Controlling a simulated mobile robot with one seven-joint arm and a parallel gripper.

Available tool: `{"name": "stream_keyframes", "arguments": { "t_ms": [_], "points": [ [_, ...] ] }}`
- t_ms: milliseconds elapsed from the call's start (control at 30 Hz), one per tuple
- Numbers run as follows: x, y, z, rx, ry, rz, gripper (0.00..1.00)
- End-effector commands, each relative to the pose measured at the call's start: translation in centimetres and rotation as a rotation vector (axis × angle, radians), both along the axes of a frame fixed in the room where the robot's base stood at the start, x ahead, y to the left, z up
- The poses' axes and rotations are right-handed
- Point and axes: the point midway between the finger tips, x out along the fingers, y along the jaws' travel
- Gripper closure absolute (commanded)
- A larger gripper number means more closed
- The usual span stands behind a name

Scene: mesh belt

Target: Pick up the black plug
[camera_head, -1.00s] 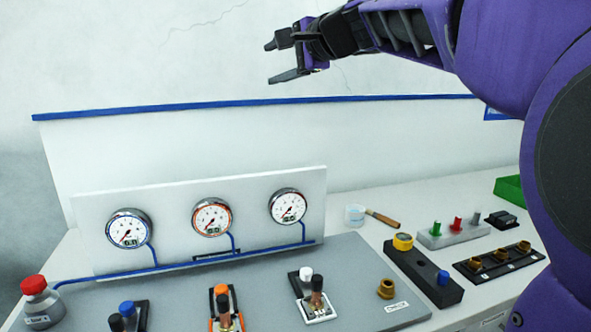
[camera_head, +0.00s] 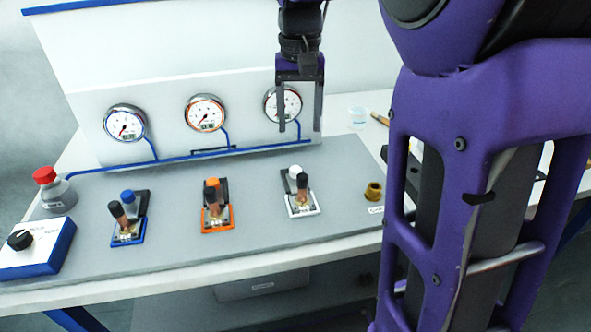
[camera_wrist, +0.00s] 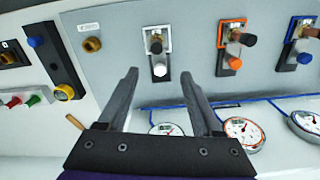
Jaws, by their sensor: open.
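Several black-ended pieces show, and I cannot tell which is the black plug. One dark-topped copper piece (camera_head: 302,181) stands upright in the white-framed fixture (camera_head: 303,211), beside a white cap. Similar dark-topped pieces stand in the orange-framed fixture (camera_head: 210,197) and the blue-framed fixture (camera_head: 117,210). My gripper (camera_head: 300,128) is open and empty, pointing down in front of the right gauge, above the back of the panel. In the wrist view, the white fixture's dark piece (camera_wrist: 156,46) lies ahead of my spread fingers, apart from them.
Three gauges stand behind the grey panel (camera_head: 255,240); the right gauge (camera_head: 283,104) is partly behind my fingers. The wrist view shows a black block (camera_wrist: 62,75) and coloured plugs (camera_wrist: 16,101).

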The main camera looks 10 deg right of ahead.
Motion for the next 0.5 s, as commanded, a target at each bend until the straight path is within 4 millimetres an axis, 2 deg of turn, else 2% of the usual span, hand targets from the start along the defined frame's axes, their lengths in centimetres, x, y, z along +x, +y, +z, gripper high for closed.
{"name": "stream_keyframes", "arguments": {
  "t_ms": [33, 300, 500],
  "points": [
    [-0.1, 0.0, -1.4, 0.001, 0.005, 0.0, 0.33],
    [0.0, 0.0, -7.1, 0.002, 0.002, -0.002, 0.33],
    [0.0, 0.0, -9.3, 0.003, -0.003, -0.003, 0.33]
  ]
}}
